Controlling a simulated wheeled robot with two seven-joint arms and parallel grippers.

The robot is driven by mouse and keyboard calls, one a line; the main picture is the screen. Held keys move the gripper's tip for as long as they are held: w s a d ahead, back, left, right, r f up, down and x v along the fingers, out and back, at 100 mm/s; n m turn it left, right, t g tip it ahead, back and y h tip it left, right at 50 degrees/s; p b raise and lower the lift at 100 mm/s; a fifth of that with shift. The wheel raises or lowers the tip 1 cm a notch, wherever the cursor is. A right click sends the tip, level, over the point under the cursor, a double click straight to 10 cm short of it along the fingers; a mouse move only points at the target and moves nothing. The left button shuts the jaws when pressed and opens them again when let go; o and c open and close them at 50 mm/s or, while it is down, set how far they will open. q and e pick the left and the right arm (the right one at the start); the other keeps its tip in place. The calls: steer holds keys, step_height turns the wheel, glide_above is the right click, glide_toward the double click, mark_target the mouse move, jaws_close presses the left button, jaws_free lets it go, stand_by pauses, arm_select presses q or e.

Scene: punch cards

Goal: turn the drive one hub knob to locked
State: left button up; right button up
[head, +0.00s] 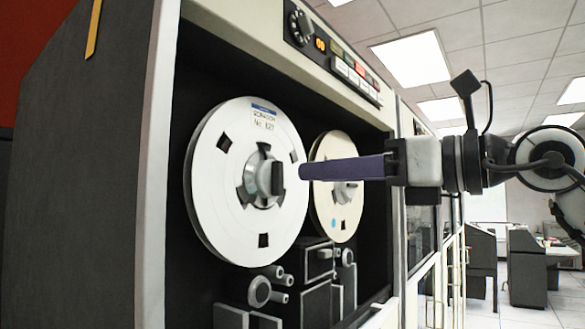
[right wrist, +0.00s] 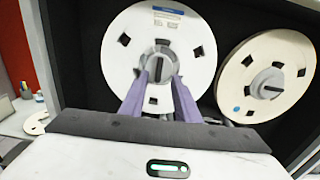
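The large white tape reel on the left of the drive carries a grey hub knob (head: 270,178) at its centre. In the right wrist view the knob (right wrist: 158,68) has a grip bar that stands about upright in the picture. My right gripper (head: 303,172), with purple fingers, points at the knob from the right, its tips just short of it in the head view. In the right wrist view the gripper (right wrist: 160,82) is open and empty, one finger to each side of the knob's line. My left gripper is not in view.
A second, cream reel (head: 336,186) with its own hub knob sits to the right, partly behind my fingers. A control panel (head: 335,52) with a dial and buttons is above. Tape guides and rollers (head: 268,289) lie below. The cabinet's side frame (head: 160,170) borders the recess.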

mark_target(282, 175)
steer(key=p+x, duration=0.1)
steer(key=x, duration=0.5)
steer(key=shift+w+a+p, duration=0.15)
steer(key=shift+p, duration=0.15)
steer(key=shift+c, duration=0.4)
jaws_close()
